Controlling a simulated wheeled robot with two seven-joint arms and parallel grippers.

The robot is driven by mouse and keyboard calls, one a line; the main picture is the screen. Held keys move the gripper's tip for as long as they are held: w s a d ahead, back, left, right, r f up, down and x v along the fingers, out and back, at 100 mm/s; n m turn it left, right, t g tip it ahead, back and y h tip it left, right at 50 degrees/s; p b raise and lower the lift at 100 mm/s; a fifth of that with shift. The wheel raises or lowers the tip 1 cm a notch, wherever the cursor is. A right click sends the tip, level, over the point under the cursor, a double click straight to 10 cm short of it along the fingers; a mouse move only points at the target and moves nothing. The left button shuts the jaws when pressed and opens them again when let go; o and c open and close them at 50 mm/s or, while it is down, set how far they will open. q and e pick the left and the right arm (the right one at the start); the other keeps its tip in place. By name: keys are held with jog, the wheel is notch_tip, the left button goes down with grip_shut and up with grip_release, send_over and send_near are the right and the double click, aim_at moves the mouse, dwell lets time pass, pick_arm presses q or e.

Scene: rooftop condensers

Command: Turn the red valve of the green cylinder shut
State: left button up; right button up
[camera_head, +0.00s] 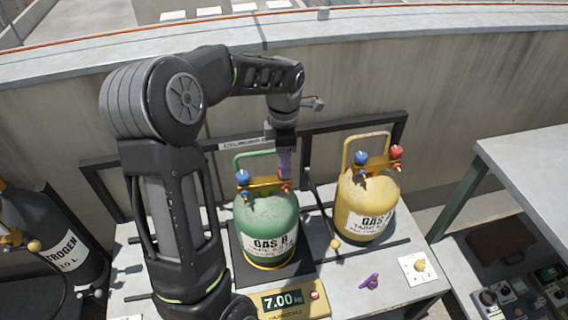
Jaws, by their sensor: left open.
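The green cylinder (268,222) stands upright on a dark scale platform on the bench. It has a blue valve (243,178) on the left of its brass manifold and a red valve (284,175) on the right, largely hidden by my gripper. My left gripper (285,172) points down over the red valve with its jaws open, close around or just in front of it. I cannot tell whether the fingers touch it. My right gripper is not in view.
A yellow cylinder (365,207) with blue and red valves stands just right. A scale display (282,302) reads 7.00 kg. A purple item (370,282) and a white plate (418,268) lie on the bench. A dark nitrogen cylinder (52,240) stands at left. A wall closes the back.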

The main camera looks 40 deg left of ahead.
pick_arm(q)
jog(key=shift+f, duration=1.15)
grip_shut()
